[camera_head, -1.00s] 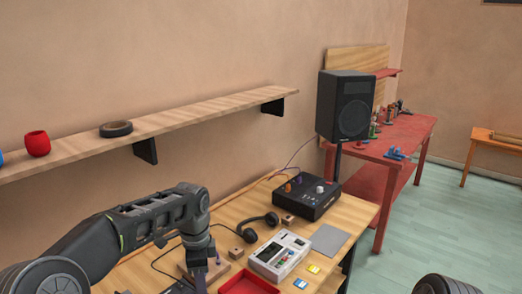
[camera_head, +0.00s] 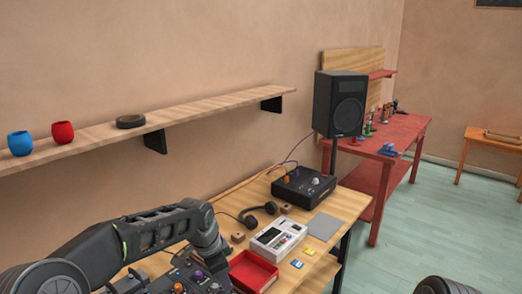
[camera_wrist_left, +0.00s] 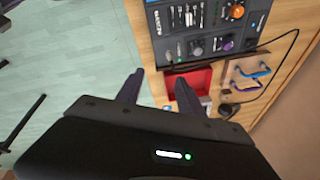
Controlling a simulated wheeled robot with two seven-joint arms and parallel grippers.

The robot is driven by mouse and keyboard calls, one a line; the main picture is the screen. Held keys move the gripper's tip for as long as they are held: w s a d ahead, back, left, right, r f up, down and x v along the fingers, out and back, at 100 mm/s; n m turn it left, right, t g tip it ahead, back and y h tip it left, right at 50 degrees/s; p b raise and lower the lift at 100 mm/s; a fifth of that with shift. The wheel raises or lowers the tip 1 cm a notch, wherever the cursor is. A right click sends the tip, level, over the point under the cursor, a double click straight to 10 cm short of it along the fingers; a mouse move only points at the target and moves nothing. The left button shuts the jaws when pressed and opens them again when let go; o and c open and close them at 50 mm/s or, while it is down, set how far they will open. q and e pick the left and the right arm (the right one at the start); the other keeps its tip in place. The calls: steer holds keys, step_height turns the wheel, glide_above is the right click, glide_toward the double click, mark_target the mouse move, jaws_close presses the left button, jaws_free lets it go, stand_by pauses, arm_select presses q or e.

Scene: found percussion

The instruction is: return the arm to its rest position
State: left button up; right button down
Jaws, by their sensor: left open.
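My left arm comes in from the left in the head view, over the wooden table (camera_head: 345,207). The left gripper points down near a black mixer panel with knobs (camera_head: 190,282), and the fingertips are hard to make out there. In the left wrist view my left gripper (camera_wrist_left: 158,92) is open. Its two dark fingers are apart with nothing between them. The panel (camera_wrist_left: 200,25), with an orange knob, lies beyond the fingers, and a red tray (camera_wrist_left: 195,78) is near the right finger. My right gripper is not in view.
On the table are a red tray (camera_head: 252,272), a white drum machine (camera_head: 278,238), headphones (camera_head: 262,213) and a black box (camera_head: 303,187). A speaker (camera_head: 340,103) stands behind.

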arm_select(q)
steer(key=s+d+f+n+h+b, duration=0.1)
steer(key=s+d+f+n, duration=0.15)
steer(key=f, duration=0.45)
steer(key=s+d+f+n+h+b, duration=0.1)
steer(key=s+d+f+n, duration=0.15)
steer(key=f, duration=0.35)
steer(key=s+d+f+n+h+b, duration=0.1)
steer(key=s+d+f+n, duration=0.15)
steer(key=f, duration=0.45)
steer(key=s+a+f+n+g+b, duration=0.1)
steer(key=s+a+f+n+b, duration=0.1)
steer(key=s+f, duration=0.8)
steer(key=s+a+f+n+g+b, duration=0.1)
steer(key=s+f+n+b, duration=0.4)
steer(key=s+f, duration=0.6)
steer(key=s+a, duration=0.1)
steer(key=s, duration=0.5)
steer(key=shift+s+a, duration=0.25)
